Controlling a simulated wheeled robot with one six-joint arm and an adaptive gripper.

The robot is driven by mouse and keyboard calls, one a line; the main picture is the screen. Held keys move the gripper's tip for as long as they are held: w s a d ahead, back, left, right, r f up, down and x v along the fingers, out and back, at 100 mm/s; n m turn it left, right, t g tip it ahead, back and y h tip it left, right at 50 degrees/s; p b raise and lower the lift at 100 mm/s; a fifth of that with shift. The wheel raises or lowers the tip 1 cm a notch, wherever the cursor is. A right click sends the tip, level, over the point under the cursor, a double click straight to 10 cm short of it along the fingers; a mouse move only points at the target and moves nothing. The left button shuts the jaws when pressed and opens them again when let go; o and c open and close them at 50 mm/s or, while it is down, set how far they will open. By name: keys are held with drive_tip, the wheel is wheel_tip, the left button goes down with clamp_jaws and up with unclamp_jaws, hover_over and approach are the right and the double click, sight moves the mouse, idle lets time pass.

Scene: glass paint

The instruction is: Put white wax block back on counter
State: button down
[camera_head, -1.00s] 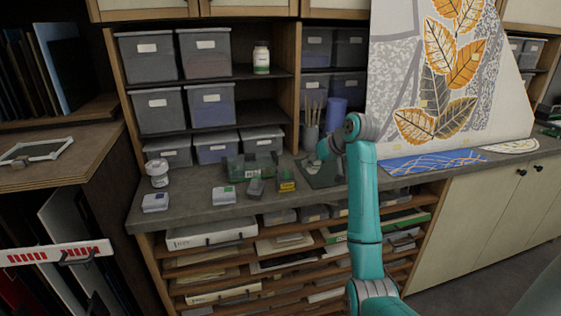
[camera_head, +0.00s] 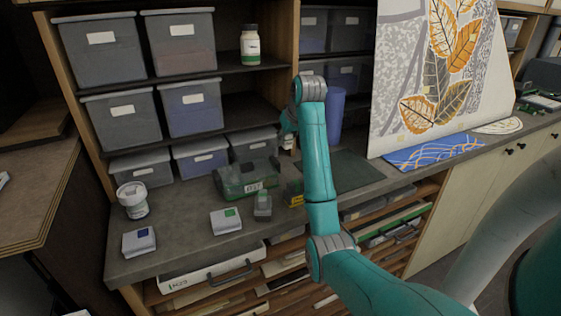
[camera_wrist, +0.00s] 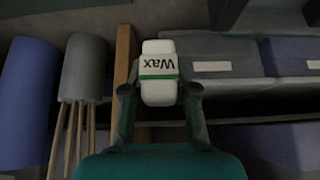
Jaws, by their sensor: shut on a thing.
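The white wax block (camera_wrist: 159,62) shows in the wrist view with a green stripe and a "Wax" label that reads upside down. My gripper (camera_wrist: 159,92) is shut on it, one finger on each side. In the head view my gripper (camera_head: 289,126) is raised over the back of the grey counter (camera_head: 185,225), in front of the shelf divider. A small white part of the block (camera_head: 287,142) shows just below it; my arm hides the rest.
A green case (camera_head: 247,180), a white jar (camera_head: 133,200) and small blocks (camera_head: 226,221) stand on the counter. A dark mat (camera_head: 350,172) lies right of my arm, near a blue cylinder (camera_head: 335,115). Grey bins (camera_head: 113,119) fill the shelves.

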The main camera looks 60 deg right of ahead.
sight(283, 163)
wheel_tip(283, 163, down, 8)
drive_tip(key=shift+r, duration=0.1)
idle(0.4)
drive_tip(key=c, duration=0.9)
unclamp_jaws()
